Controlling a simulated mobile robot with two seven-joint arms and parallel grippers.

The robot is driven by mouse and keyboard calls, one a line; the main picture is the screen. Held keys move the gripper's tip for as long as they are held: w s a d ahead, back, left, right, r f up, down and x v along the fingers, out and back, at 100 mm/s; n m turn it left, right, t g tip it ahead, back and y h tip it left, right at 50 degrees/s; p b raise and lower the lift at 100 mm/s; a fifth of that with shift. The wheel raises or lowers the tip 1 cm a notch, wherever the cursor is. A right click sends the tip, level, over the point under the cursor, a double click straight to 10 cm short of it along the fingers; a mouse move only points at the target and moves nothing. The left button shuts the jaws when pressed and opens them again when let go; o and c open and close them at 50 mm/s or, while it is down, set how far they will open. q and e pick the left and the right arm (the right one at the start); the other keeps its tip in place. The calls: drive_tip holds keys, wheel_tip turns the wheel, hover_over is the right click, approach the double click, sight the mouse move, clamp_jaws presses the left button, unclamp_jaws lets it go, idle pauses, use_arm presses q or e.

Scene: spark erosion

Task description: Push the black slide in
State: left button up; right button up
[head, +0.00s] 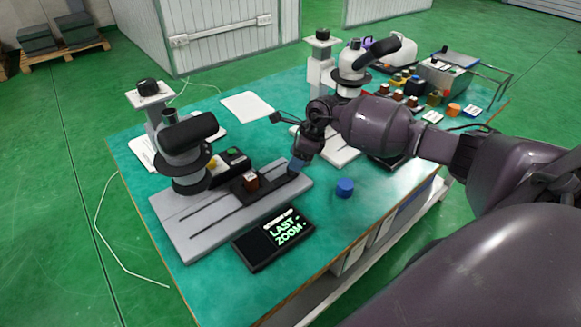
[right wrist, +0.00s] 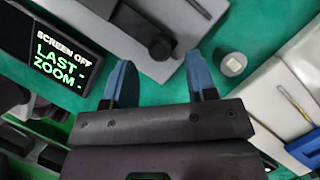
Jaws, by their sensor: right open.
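The black slide (head: 272,184) lies on the grey base plate (head: 205,222) of the near instrument and carries a small brown block (head: 251,181). In the right wrist view the black slide (right wrist: 128,20) has a round dark knob (right wrist: 161,48) at its near end. My right gripper (head: 297,164) is at the right end of the slide in the head view. Its blue fingers are spread and empty in the right wrist view (right wrist: 158,62), one to each side of the knob in the picture. I cannot tell whether they touch it. My left gripper is not in view.
A black screen (head: 275,238) reading "LAST - ZOOM -" lies at the table's front edge. A blue round pot (head: 344,187) stands right of the plate. A second instrument (head: 351,62) and several small jars stand behind my right arm. Teal tabletop (head: 215,285) is free at front left.

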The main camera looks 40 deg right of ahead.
drive_tip(key=shift+x, duration=2.15)
drive_tip(key=shift+a, duration=0.1)
clamp_jaws()
